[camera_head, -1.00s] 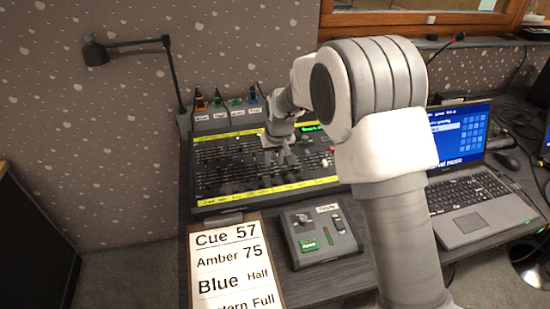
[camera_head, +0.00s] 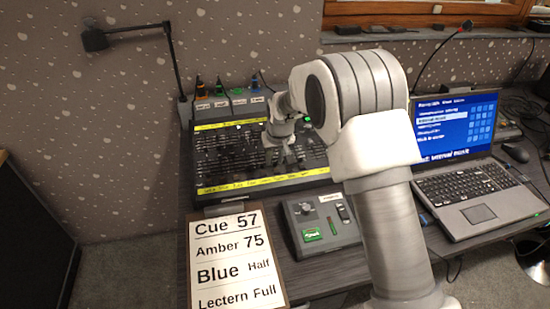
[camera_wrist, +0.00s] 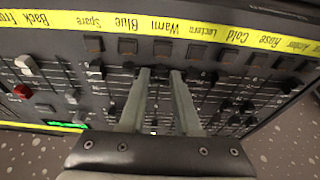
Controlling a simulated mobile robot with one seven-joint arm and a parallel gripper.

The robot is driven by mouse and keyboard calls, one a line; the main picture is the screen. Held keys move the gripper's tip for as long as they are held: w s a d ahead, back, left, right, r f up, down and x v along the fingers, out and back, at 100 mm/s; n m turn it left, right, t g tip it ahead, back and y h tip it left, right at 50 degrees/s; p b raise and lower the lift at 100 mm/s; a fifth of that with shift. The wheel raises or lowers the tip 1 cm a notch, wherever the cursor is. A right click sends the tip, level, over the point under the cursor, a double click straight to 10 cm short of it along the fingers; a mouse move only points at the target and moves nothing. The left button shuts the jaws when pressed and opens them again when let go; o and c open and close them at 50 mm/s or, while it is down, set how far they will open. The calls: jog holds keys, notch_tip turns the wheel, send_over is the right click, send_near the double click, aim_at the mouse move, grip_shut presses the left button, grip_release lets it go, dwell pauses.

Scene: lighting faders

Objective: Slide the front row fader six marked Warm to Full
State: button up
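The lighting desk (camera_head: 215,160) is a black panel with several fader slots and yellow label strips. In the wrist view the strip reads upside down, with the Warm label (camera_wrist: 167,27) between Blue (camera_wrist: 128,22) and Lectern (camera_wrist: 207,30). A dark square button (camera_wrist: 162,48) sits beside the Warm label. My gripper (camera_wrist: 160,74) points down at the desk in line with the Warm column, its two fingers apart. A dark shape, seemingly the Warm fader cap, shows between the fingertips; contact cannot be told. In the head view my gripper (camera_head: 284,163) is over the desk's right half.
A clipboard cue sheet (camera_head: 235,262) lies before the desk, listing Cue 57, Amber 75, Blue Half, Lectern Full. A small grey control box (camera_head: 320,226) stands to its right. A laptop (camera_head: 465,160) is farther right. A lamp arm (camera_head: 172,65) rises behind the desk's left.

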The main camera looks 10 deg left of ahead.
grip_shut()
jog(key=shift+w+a+r+p, duration=0.1)
jog(key=shift+w+a+p, duration=0.3)
jog(key=shift+w, duration=0.5)
jog(key=shift+w+a+r+p, duration=0.1)
jog(key=shift+w+a+p, duration=0.1)
jog(key=shift+w+a, duration=0.55)
jog(key=shift+w+a+r+p, duration=0.1)
jog(key=shift+w+a+p, duration=0.15)
jog(key=shift+w, duration=0.85)
grip_release()
jog(key=shift+d, duration=0.1)
jog(key=shift+r+p, duration=0.75)
jog(key=shift+r, duration=0.5)
jog(key=shift+s+r, duration=0.15)
jog(key=shift+r, duration=0.4)
jog(key=p+v, duration=0.1)
jog(key=v, duration=1.5)
jog(key=shift+s+d+r, duration=0.1)
jog(key=shift+s+d, duration=0.05)
jog(key=shift+d, duration=0.05)
